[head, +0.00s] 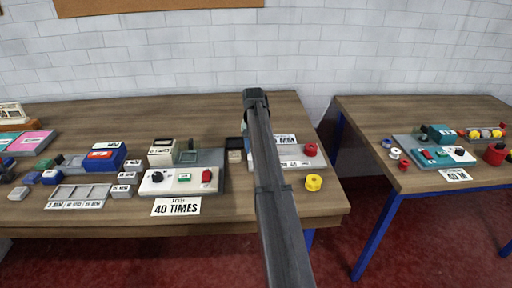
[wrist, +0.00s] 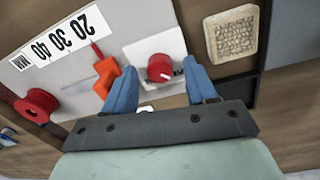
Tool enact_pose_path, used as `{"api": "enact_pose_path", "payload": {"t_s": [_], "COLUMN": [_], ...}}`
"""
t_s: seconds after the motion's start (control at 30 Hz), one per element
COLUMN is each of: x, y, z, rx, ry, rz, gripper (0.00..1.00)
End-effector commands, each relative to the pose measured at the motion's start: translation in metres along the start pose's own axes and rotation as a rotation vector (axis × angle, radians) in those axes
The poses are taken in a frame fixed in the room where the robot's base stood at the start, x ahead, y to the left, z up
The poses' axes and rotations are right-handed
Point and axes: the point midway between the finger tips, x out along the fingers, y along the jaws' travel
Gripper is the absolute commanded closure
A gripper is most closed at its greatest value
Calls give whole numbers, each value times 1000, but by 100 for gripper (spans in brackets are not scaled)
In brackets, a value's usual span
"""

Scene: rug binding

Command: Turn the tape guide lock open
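The likely tape guide lock is a round red knob (wrist: 159,67) with a white mark pointing right in the wrist view. It sits on a white plate (wrist: 150,45). My gripper (wrist: 164,74) is open, with one blue finger on each side of the knob; I cannot tell whether they touch it. An orange-red pointer piece (wrist: 106,84) lies just left of the left finger, beside a 20 30 40 MM scale (wrist: 60,38). In the head view my arm hides the knob and gripper; part of the grey guide board (head: 291,161) shows.
A red spool (wrist: 36,105) stands on the board's left in the wrist view. A beige textured block (wrist: 233,34) lies right of the knob. In the head view a yellow spool (head: 314,183) stands near the front edge, and a machine with buttons (head: 181,180) stands left.

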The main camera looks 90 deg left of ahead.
Motion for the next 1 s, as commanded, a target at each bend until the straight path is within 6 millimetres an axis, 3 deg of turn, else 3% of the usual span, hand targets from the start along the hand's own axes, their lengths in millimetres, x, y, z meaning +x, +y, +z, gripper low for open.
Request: {"api": "enact_pose_path", "payload": {"t_s": [0.37, 1.0], "x": [-11, -121], "y": [0, 0], "z": [0, -1], "rx": [0, 0], "ry": [0, 0], "rz": [0, 0], "gripper": [44, 44]}}
